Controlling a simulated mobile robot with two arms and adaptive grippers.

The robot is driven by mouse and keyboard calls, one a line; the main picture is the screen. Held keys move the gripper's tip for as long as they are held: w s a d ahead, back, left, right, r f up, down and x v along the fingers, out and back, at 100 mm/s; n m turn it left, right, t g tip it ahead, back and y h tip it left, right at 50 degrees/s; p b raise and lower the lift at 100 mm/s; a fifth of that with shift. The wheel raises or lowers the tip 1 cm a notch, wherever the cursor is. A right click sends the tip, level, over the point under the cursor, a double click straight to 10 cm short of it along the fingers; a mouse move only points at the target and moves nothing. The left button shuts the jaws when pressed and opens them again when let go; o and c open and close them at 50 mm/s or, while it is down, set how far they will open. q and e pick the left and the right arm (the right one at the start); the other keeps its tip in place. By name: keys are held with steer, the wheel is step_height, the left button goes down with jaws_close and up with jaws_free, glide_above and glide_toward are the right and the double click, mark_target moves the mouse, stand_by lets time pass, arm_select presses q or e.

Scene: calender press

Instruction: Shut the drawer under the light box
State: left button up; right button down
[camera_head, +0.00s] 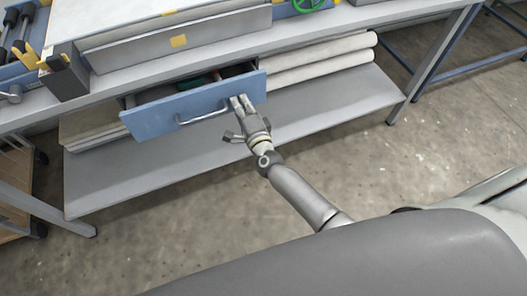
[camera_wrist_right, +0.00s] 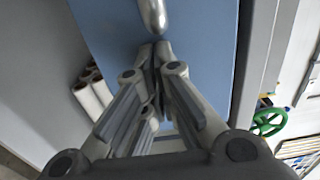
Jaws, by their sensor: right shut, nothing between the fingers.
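The blue drawer (camera_head: 160,117) stands partly open under the bench top, below the grey light box (camera_head: 180,42). Dark contents and a bit of red and green show inside it. Its bar handle (camera_head: 203,118) is on the front. My right gripper (camera_head: 240,101) is shut and empty, with its fingertips at the right part of the drawer front, right of the handle. In the right wrist view the closed fingertips (camera_wrist_right: 153,48) lie over the blue front (camera_wrist_right: 200,40), close to the handle's end (camera_wrist_right: 153,14). I cannot tell whether they touch. My left gripper is not in view.
A lower shelf (camera_head: 330,108) runs under the drawer, with pale rolls (camera_head: 325,62) at its right and flat sheets (camera_head: 88,128) at its left. Bench legs stand at both ends. The concrete floor in front is clear.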

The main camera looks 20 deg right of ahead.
mark_target(238, 98)
steer(key=w+b, duration=0.1)
steer(key=w, duration=0.3)
steer(key=shift+w+a+f, duration=0.1)
steer(key=shift+w, duration=0.45)
steer(key=shift+r, duration=0.35)
